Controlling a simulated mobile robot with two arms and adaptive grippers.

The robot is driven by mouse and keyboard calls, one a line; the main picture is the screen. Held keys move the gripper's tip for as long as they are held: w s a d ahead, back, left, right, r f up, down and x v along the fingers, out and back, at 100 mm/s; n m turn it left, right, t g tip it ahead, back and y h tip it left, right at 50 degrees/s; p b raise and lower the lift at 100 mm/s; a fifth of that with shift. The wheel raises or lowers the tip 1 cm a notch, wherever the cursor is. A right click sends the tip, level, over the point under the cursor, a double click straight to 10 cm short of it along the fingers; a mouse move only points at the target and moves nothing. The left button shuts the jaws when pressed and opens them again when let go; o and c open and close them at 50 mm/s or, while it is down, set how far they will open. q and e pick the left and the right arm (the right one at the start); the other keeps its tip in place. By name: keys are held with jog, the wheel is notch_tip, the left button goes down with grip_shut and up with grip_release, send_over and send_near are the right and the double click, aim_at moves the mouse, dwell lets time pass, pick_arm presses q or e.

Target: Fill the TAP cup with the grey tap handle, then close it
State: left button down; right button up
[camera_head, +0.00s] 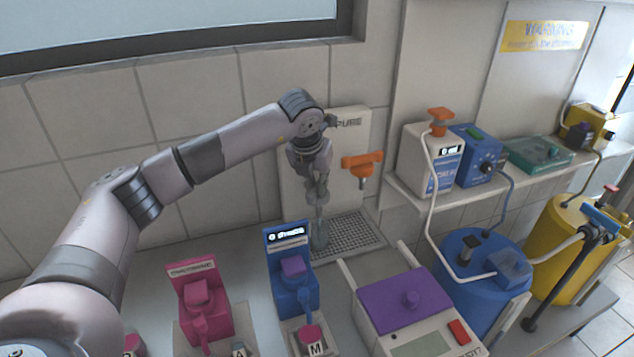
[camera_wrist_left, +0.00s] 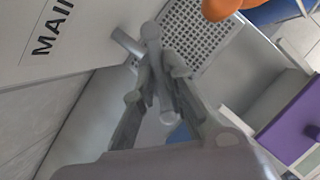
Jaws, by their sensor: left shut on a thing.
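My left gripper (camera_head: 317,192) is in front of the white tap panel (camera_head: 294,206), with its fingers pointing down. In the left wrist view the gripper (camera_wrist_left: 160,88) is shut on the grey tap handle (camera_wrist_left: 153,48), next to the grey spout that comes out of the panel. My gripper mostly hides the grey tap in the head view. A translucent grey-blue cup shape (camera_head: 320,236) stands below the gripper at the left end of the drip grate (camera_head: 352,236). Its lettering and water level cannot be read. My right gripper is not in view.
An orange tap (camera_head: 362,164) sits on the panel just right of my gripper. A blue device (camera_head: 288,272), a pink device (camera_head: 203,306) and a purple-lidded instrument (camera_head: 403,300) stand in front. Blue (camera_head: 466,306) and yellow (camera_head: 548,242) barrels are at the right.

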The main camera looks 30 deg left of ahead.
pick_arm(q)
jog(key=shift+r, duration=0.1)
jog(key=c, duration=1.6)
grip_release()
jog(key=shift+c, duration=0.2)
jog(key=v, duration=1.2)
